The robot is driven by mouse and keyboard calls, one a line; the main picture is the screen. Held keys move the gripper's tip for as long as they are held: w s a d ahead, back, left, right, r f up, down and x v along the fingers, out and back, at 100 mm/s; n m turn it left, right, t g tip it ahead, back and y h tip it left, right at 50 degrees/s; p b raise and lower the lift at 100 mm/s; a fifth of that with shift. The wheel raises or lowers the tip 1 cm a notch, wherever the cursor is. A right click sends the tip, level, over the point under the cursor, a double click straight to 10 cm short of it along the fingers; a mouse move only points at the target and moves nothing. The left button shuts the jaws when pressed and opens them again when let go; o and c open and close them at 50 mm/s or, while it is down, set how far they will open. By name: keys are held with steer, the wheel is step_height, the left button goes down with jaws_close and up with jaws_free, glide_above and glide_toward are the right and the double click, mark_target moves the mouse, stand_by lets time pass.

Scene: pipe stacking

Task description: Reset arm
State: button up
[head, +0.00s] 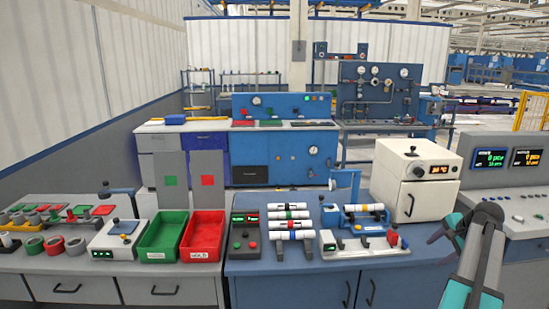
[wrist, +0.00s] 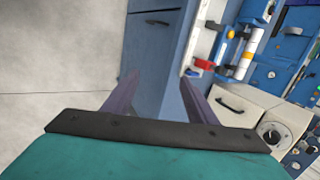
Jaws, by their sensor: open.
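My gripper (head: 446,240) is at the right of the head view, in front of the blue bench's right end. Its two fingers also show in the wrist view (wrist: 158,86), spread apart with nothing between them. Several white pipes with coloured bands (head: 288,222) lie stacked on the blue bench, well to the left of my gripper. Another banded pipe (head: 362,208) lies on a blue fixture nearer to it, and a banded pipe also shows in the wrist view (wrist: 248,48). My gripper touches none of them.
A white oven-like box (head: 413,180) stands at the blue bench's right, close behind my gripper. Consoles with screens (head: 506,160) are at far right. A green bin (head: 163,236) and a red bin (head: 203,236) stand on the left bench. Open floor (wrist: 50,60) shows in the wrist view.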

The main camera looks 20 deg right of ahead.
steer(key=w+a+f+n+g+y, duration=0.1)
steer(key=w+a+f+n+y, duration=0.1)
steer(key=w+a+f, duration=0.8)
steer(key=w+a+f+n+g+y, duration=0.2)
steer(key=w+a+f, duration=0.2)
steer(key=a+f, duration=1.05)
steer(key=a+f+n+g, duration=0.1)
steer(key=a+f, duration=0.2)
steer(key=a, duration=0.5)
steer(key=a+f+n+g, duration=0.1)
steer(key=a+f, duration=0.2)
steer(key=a, duration=0.5)
steer(key=s+a+f+n+g, duration=0.2)
steer(key=s+a+f+n, duration=0.1)
steer(key=s+a+f, duration=0.55)
steer(key=s+a+f+n+g, duration=0.2)
steer(key=s+a+f, duration=0.35)
steer(key=a, duration=0.55)
steer(key=s+a+f+n+g+h, duration=0.1)
steer(key=s+f+n, duration=0.1)
steer(key=s+n, duration=0.3)
steer(key=s+a+f+n+g+h, duration=0.1)
steer(key=s+f+n+h, duration=0.1)
steer(key=s, duration=1.1)
steer(key=shift+a+f+n+g, duration=0.4)
steer(key=shift+f+n, duration=0.05)
steer(key=shift+n, duration=0.95)
